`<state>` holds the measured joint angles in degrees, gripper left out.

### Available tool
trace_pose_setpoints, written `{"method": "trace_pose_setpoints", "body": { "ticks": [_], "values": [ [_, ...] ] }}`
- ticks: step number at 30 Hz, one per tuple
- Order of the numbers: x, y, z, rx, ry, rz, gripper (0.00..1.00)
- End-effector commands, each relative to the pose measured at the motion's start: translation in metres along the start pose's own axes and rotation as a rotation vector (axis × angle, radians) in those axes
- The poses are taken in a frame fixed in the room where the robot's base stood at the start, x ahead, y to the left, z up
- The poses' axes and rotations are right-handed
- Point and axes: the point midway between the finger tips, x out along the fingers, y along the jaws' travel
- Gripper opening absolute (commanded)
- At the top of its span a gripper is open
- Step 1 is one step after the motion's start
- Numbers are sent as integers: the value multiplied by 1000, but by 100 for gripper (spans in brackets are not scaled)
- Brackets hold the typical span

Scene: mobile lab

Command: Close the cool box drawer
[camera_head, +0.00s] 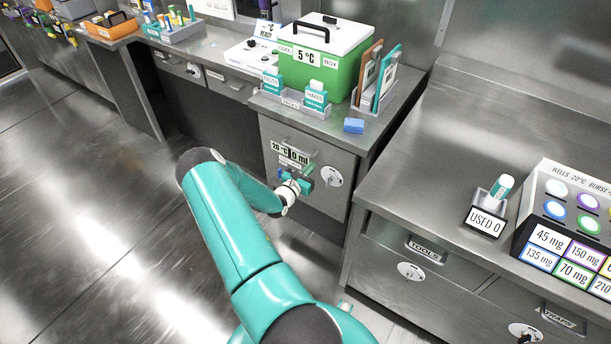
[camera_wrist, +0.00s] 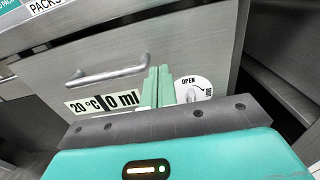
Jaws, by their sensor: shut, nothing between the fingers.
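The cool box (camera_head: 325,55) is green with a white lid, a black handle and a "5 °C" label, and stands on the counter with its lid down. Below it is a steel drawer front (camera_head: 335,198) with a bar handle, "20 °C" and "0 ml" labels and a round dial. The drawer front also fills much of the wrist view (camera_wrist: 125,50), with its handle (camera_wrist: 108,75) left of my fingers. I cannot tell whether it sits fully flush. My gripper (camera_head: 308,172) is shut and empty in front of the drawer, between labels and dial (camera_wrist: 192,90); contact is unclear.
A rack of packs (camera_head: 290,103), a blue block (camera_head: 353,125) and upright boards (camera_head: 378,80) stand on the counter. A lower bench at right has drawers and a "USED 0" holder (camera_head: 485,222). Floor at left is clear.

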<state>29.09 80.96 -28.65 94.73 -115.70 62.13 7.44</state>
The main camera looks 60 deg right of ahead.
Motion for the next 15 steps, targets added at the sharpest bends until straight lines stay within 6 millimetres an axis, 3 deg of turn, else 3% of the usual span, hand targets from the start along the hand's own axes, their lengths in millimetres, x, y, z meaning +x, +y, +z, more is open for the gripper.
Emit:
{"method": "trace_pose_setpoints", "body": {
  "ticks": [7,15],
  "values": [
    [48,-4,1,1,-1,-6,0],
    [69,-5,0,0,0,-5,0]
  ]
}}
